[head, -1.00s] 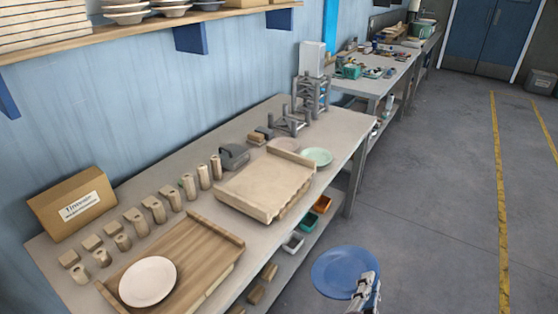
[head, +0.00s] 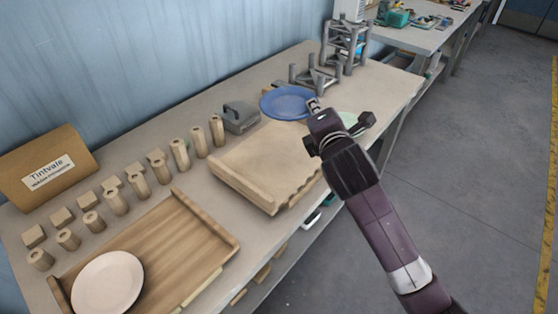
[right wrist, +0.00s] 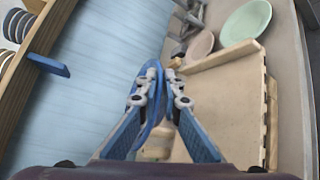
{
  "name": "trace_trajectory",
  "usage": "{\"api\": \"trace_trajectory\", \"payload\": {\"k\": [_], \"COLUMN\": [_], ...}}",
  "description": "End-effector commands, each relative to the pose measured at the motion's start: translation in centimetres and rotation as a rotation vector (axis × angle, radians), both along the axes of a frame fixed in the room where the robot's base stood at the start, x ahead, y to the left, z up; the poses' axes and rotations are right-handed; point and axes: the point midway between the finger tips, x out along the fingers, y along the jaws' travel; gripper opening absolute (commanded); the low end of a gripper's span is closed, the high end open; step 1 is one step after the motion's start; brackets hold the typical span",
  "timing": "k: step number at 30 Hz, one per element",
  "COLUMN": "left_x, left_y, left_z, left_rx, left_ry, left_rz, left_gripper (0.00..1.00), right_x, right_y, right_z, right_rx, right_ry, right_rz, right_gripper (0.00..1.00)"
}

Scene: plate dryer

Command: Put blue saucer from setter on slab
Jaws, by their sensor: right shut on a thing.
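The blue saucer (head: 287,102) is in my right gripper (head: 314,105), which is shut on its right edge. In the head view it appears over the far end of the pale board (head: 265,150); its exact height is unclear. In the right wrist view the gripper (right wrist: 160,72) pinches the blue saucer (right wrist: 150,112), seen nearly edge-on. The pale board (right wrist: 225,105) lies right of the fingers there. I cannot tell which board is the slab. My left gripper is not in view.
A green saucer (right wrist: 246,22) and a pink saucer (right wrist: 201,45) lie beyond the pale board. Grey racks (head: 345,45) stand at the back. A grey block (head: 240,116) and several wooden cylinders (head: 180,155) line the wall side. A cardboard box (head: 45,168) stands left.

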Motion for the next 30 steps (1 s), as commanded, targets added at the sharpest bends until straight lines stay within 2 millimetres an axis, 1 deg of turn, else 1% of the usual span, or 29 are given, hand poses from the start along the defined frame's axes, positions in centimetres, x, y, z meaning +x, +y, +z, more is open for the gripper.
{"api": "trace_trajectory", "payload": {"k": [1,3,6,8,10,11,14,21,24,27,30], "left_x": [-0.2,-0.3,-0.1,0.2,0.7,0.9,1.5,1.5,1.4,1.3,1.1], "left_y": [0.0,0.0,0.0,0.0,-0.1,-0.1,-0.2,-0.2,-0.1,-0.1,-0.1], "left_z": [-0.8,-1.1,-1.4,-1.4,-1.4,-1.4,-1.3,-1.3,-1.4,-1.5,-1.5], "left_rx": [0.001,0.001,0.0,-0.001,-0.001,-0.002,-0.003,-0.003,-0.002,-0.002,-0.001], "left_ry": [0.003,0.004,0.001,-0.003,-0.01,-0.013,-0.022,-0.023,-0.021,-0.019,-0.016], "left_rz": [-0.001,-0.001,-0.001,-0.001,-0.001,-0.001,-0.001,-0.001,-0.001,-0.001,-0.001], "left_gripper": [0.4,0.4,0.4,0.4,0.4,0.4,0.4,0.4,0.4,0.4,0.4], "right_x": [1.0,1.8,2.4,2.6,2.8,2.8,2.7,2.7,2.6,2.7,2.7], "right_y": [0.6,1.3,2.1,2.3,2.5,2.5,2.6,2.5,2.5,2.5,2.5], "right_z": [1.1,2.3,3.6,4.0,3.7,3.4,1.2,-5.4,-7.9,-9.8,-10.9], "right_rx": [0.013,0.028,0.042,0.047,0.05,0.051,0.053,0.053,0.053,0.052,0.053], "right_ry": [-0.009,-0.006,-0.002,0.0,0.004,0.006,0.012,0.013,0.011,0.009,0.006], "right_rz": [0.027,0.061,0.093,0.106,0.112,0.114,0.115,0.114,0.113,0.114,0.114], "right_gripper": [0.0,0.0,0.0,0.0,0.0,0.0,0.0,0.0,0.0,0.0,0.0]}}
